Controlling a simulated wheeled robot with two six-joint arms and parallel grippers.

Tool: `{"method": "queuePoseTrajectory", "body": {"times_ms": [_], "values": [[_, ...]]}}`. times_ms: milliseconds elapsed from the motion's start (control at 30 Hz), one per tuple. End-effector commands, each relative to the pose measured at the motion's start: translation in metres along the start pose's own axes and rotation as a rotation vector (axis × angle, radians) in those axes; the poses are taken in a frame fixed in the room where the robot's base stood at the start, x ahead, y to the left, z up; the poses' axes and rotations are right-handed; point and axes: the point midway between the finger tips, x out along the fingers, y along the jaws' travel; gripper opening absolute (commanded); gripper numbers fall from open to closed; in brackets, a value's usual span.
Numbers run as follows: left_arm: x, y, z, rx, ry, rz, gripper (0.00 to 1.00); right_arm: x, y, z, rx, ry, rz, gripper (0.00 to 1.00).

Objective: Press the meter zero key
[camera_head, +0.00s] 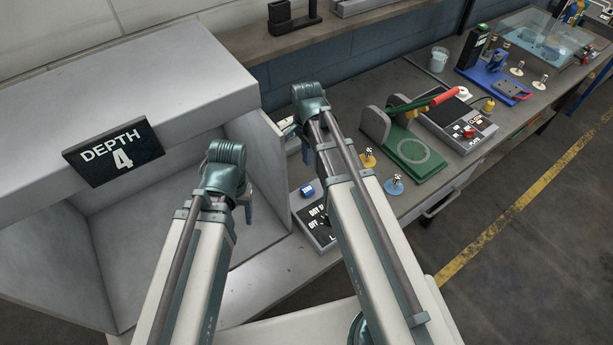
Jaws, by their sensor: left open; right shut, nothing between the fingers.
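No label that I can read marks a meter or its zero key, so I cannot tell which control it is. A small control box (313,222) with a black lettered face and a blue piece (307,191) on top stands by the large grey cabinet; my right arm hides part of it. A grey console (456,122) with a red knob and dark keys sits further right on the bench. My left gripper (248,204) is open and empty in front of the cabinet opening. My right gripper (300,138) is shut and empty, mostly hidden by its arm, above the bench beside the cabinet.
The large cabinet (185,60) bears a "DEPTH 4" sign (114,152). A green-based device (415,155) with a red handle stands right of my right arm, with small yellow and blue pieces nearby. A blue stand (490,75) and clear tank (550,40) are further back.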

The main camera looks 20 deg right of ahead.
Motion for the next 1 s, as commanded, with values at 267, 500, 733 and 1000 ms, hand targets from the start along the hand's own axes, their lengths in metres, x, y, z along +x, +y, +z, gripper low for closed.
{"method": "queuePoseTrajectory", "body": {"times_ms": [267,500,733,1000], "values": [[0.019,0.002,-0.001,-0.001,0.001,0.0,0.6,0.019,0.0,0.0,0.0,0.0,0.0,0.0],[0.05,0.005,-0.003,0.0,0.002,-0.001,0.6,0.051,0.0,0.0,0.0,0.0,0.0,0.0],[0.083,0.007,-0.005,0.007,0.002,-0.002,0.6,0.084,0.0,0.0,0.0,0.0,0.0,0.0],[0.121,0.011,-0.007,0.013,0.001,-0.003,0.6,0.122,0.0,0.0,0.0,0.0,0.0,0.0]]}}
